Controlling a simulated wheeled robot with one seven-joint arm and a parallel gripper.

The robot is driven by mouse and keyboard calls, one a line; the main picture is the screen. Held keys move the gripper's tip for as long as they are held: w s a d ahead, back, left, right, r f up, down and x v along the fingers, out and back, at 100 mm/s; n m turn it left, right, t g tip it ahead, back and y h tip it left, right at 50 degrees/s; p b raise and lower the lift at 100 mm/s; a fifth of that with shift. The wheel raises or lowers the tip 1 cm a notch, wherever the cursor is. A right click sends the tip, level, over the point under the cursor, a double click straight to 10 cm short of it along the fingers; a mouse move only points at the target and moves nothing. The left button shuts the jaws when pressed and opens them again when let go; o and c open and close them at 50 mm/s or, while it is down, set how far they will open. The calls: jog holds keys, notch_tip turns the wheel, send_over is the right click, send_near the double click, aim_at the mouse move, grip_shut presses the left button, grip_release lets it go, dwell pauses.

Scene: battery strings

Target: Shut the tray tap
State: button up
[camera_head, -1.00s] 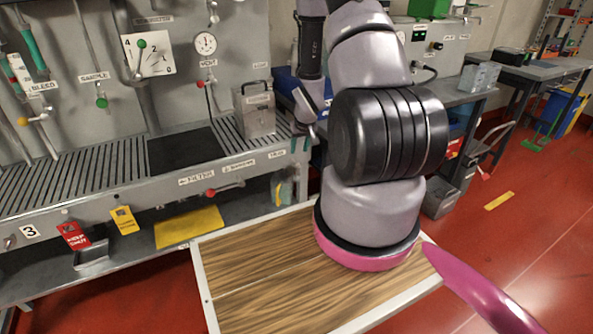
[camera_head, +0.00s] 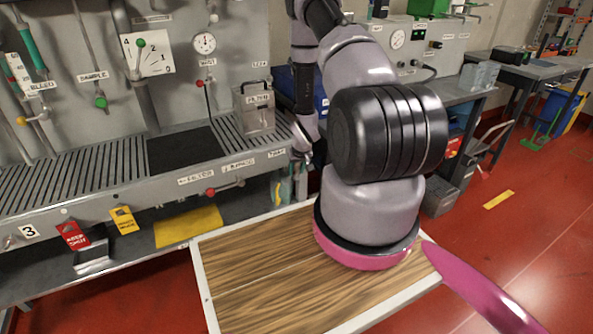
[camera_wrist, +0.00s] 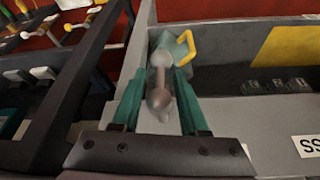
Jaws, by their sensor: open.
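My gripper (camera_wrist: 159,80) is open, its two green fingers on either side of a small grey-brown lever with a rounded end (camera_wrist: 158,98). The lever appears to be a tap handle at the bench front; I cannot tell whether a finger touches it. In the head view my gripper (camera_head: 299,165) is at the right end of the bench's front edge, just below a small label (camera_head: 277,153) too blurred to read surely. The tap itself is hidden there by my gripper. A red-handled tap (camera_head: 210,192) sits farther left under the same edge.
A grey-green jug with a yellow handle (camera_wrist: 187,48) stands just beyond the fingers. The bench's slatted top (camera_head: 75,180) carries a metal canister (camera_head: 254,107). A wood-topped table (camera_head: 265,275) lies in front. A yellow mat (camera_head: 190,226) is on the lower shelf.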

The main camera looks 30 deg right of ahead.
jog(key=shift+c, duration=0.2)
grip_shut()
jog(key=shift+a, duration=0.1)
dwell(1.2)
